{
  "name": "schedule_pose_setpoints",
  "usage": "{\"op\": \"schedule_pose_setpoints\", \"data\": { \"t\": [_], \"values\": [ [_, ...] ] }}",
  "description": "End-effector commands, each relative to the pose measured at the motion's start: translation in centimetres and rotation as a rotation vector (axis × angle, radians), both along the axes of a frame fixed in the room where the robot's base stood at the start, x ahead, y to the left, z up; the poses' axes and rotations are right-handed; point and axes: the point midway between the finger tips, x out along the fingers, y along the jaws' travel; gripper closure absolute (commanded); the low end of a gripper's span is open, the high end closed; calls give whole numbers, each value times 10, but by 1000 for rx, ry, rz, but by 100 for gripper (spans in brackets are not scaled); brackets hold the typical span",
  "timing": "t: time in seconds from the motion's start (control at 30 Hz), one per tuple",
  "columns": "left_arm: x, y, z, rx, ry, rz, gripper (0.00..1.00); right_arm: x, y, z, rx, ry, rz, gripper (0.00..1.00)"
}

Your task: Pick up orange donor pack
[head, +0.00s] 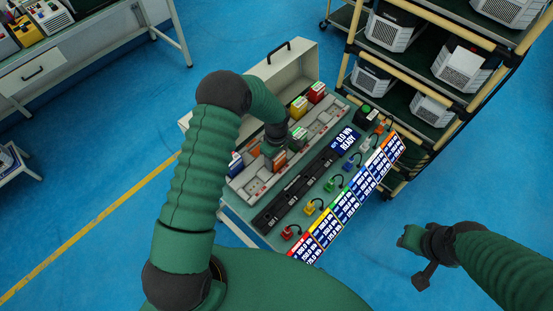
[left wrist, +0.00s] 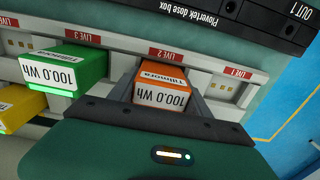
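The orange donor pack (left wrist: 163,88) sits at the slot labelled LIVE 2 in the left wrist view, its white 100.0 Wh label facing the camera. My left gripper (left wrist: 161,98) reaches over it, a dark finger on either side of the pack. Whether the fingers press on it or leave a narrow gap cannot be made out. In the head view my left gripper (head: 276,148) is over the pack row, and a bit of the orange pack (head: 280,161) shows by it. My right gripper (head: 412,240) hangs over the floor at the right, apart from the bench.
A green pack (left wrist: 80,66) sits at LIVE 3, with a yellow pack (left wrist: 20,105) beyond it. LIVE 1 is empty. A black dose box (head: 292,190) and coloured connectors lie in front. A rack (head: 468,105) with white units stands at the right. Blue floor (head: 110,140) is clear.

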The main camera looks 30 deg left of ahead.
Motion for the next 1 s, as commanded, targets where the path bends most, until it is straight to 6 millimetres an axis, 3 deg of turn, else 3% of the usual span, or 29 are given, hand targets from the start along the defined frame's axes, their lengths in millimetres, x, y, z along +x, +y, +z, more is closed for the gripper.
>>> {"op": "schedule_pose_setpoints", "data": {
  "t": [0.07,0.33,0.77,1.0],
  "values": [
    [0,0,0,0,-1,0,64,0,0,0,0,0,0,68],
    [1,0,0,0,-1,0,99,0,0,0,0,0,0,68],
    [1,0,3,0,-3,-1,100,0,0,-1,0,0,0,68],
    [2,0,24,1,-6,0,100,0,0,-8,0,0,0,68]
  ]
}}
